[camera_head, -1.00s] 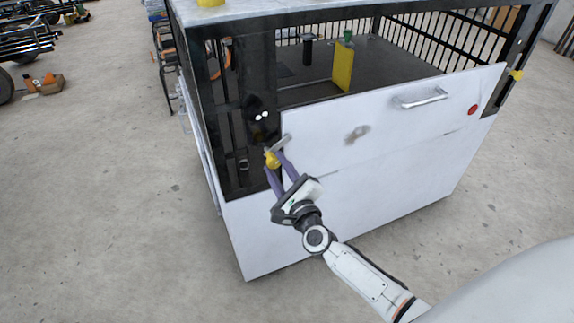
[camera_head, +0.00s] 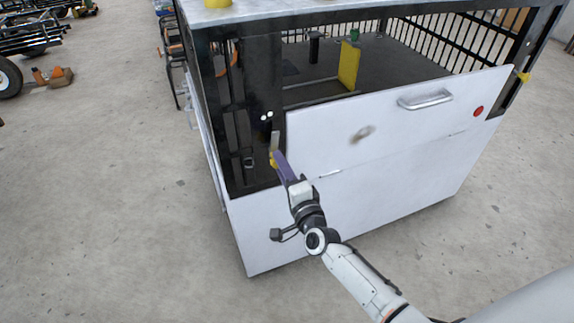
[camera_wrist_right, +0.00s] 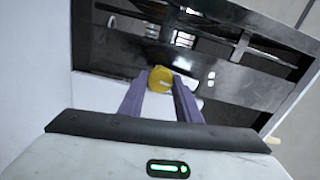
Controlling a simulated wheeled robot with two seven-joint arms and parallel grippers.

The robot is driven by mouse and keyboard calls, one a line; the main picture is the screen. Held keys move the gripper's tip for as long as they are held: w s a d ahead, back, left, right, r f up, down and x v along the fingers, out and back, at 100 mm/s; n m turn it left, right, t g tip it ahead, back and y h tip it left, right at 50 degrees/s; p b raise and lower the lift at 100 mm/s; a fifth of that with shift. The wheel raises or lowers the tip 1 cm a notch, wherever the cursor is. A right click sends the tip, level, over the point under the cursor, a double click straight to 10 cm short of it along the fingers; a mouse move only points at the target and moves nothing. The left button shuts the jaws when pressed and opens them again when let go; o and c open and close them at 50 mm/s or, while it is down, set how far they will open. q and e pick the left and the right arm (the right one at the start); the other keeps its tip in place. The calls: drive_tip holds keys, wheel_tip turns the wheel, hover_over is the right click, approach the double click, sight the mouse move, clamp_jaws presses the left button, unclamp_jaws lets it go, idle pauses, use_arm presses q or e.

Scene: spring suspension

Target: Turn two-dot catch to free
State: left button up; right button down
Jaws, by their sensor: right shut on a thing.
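The two-dot catch (camera_head: 275,142) is a grey bar on a yellow hub, on the black post below two white dots (camera_head: 266,116). Its bar stands nearly upright beside the left edge of the white panel (camera_head: 380,125). My right gripper (camera_head: 277,157) is shut on the catch, its purple fingers covering part of the hub. In the right wrist view the yellow hub (camera_wrist_right: 160,79) sits between the fingertips, with the two dots (camera_wrist_right: 211,80) to its right. The bar is hard to make out there. My left gripper is not in view.
The white panel has a metal handle (camera_head: 425,99) and a red dot (camera_head: 478,111). Another yellow catch (camera_head: 522,76) is at its right end. Inside the black-framed cage stands a yellow plate (camera_head: 349,66). The floor left of the cage is clear nearby.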

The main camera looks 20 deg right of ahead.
drive_tip(key=shift+n, duration=0.6)
drive_tip(key=c, duration=1.3)
unclamp_jaws()
drive_tip(key=s, duration=1)
drive_tip(key=shift+s+p, duration=0.2)
drive_tip(key=shift+p, duration=0.15)
